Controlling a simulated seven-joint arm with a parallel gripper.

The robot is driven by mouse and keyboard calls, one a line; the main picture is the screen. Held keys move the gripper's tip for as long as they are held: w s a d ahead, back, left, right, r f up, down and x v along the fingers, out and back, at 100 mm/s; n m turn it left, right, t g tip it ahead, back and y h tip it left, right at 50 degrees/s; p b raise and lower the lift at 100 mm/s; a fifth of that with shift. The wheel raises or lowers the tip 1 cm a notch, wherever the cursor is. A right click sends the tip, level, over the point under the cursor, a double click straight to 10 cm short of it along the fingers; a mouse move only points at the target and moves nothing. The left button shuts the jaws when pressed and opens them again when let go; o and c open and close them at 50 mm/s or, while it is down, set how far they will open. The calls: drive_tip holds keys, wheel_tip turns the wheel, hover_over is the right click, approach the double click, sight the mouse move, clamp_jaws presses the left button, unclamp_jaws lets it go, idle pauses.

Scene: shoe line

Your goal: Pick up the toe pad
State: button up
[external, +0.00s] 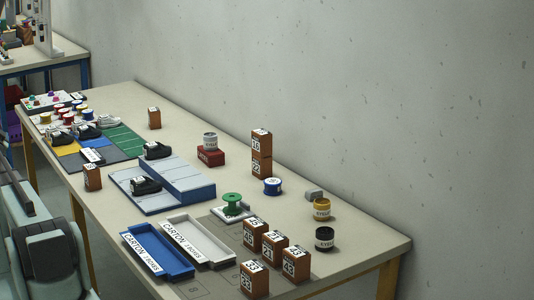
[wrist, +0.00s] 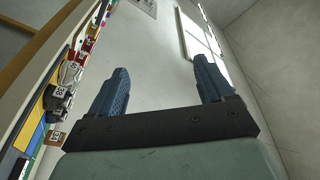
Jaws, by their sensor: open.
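I cannot tell for sure which thing is the toe pad. A small grey block (external: 314,194) lies alone on the right part of the table, behind the yellow tin, and could be it. In the wrist view my gripper (wrist: 160,82) has its two blue fingers wide apart with nothing between them. It is tilted, with the table's left items and the wall in sight, well apart from any object. The fingers do not show clearly in the external view.
A yellow tin (external: 322,209) and black tin (external: 325,239) stand near the grey block. Numbered brown boxes (external: 272,247) stand at the front right. A blue tray (external: 157,252), white tray (external: 198,243), stepped rack (external: 180,181) and shoes fill the middle and left. The table's right end is clear.

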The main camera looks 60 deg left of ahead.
drive_tip(key=w+d+r+m+h, duration=0.15)
drive_tip(key=w+r, duration=0.25)
drive_tip(key=w, duration=0.9)
drive_tip(key=w+d+r+m+h, duration=0.15)
drive_tip(key=w+r, duration=0.35)
drive_tip(key=w, duration=0.8)
drive_tip(key=w+d+m+t+h, duration=0.1)
drive_tip(key=w+d+m+h, duration=0.1)
drive_tip(key=w+d, duration=0.55)
drive_tip(key=w+d+r+m+h, duration=0.1)
drive_tip(key=w+d+m, duration=0.25)
drive_tip(key=w, duration=0.75)
drive_tip(key=w+d+m+t+h, duration=0.1)
drive_tip(key=w+d+m+h, duration=0.1)
drive_tip(key=w+d, duration=0.55)
drive_tip(key=m+g+h, duration=0.6)
drive_tip(key=m+h, duration=0.5)
drive_tip(key=m, duration=0.5)
hover_over(313, 193)
drive_tip(key=a, duration=0.1)
wheel_tip(313, 193, down, 8)
drive_tip(key=f, duration=0.5)
drive_tip(key=w+f, duration=0.1)
drive_tip(key=f, duration=0.1)
drive_tip(key=shift+a+f, duration=0.1)
drive_tip(key=shift+f, duration=0.3)
drive_tip(key=shift+w+f, duration=0.15)
drive_tip(key=shift+f, duration=1.2)
drive_tip(key=shift+w+f, duration=0.15)
drive_tip(key=shift+f, duration=1.2)
